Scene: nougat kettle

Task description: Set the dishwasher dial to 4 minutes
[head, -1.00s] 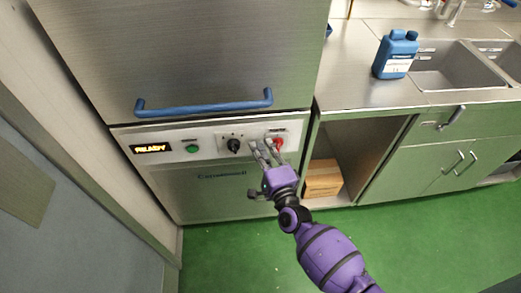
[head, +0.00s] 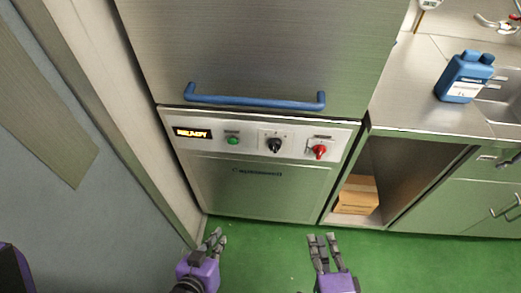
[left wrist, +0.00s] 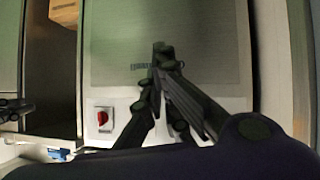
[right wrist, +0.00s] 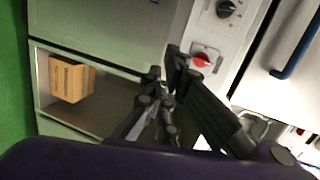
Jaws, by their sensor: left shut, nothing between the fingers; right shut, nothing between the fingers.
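The dishwasher's black dial (head: 274,146) sits on the front panel, between a green button (head: 233,140) and a red knob (head: 319,151). Its pointer setting is too small to read. The dial also shows at the top of the right wrist view (right wrist: 227,9), beside the red knob (right wrist: 202,60). My left gripper (head: 218,238) is shut and empty, below and left of the dial. My right gripper (head: 322,239) is shut and empty, below and right of it. Neither touches the panel. In the left wrist view the red knob (left wrist: 103,119) shows; the dial is hidden.
A lit display (head: 192,133) is at the panel's left end. A blue door handle (head: 255,102) runs above the panel. A cardboard box (head: 356,195) lies in the open bay to the right. A wall stands close on the left. A blue jug (head: 464,77) stands on the counter.

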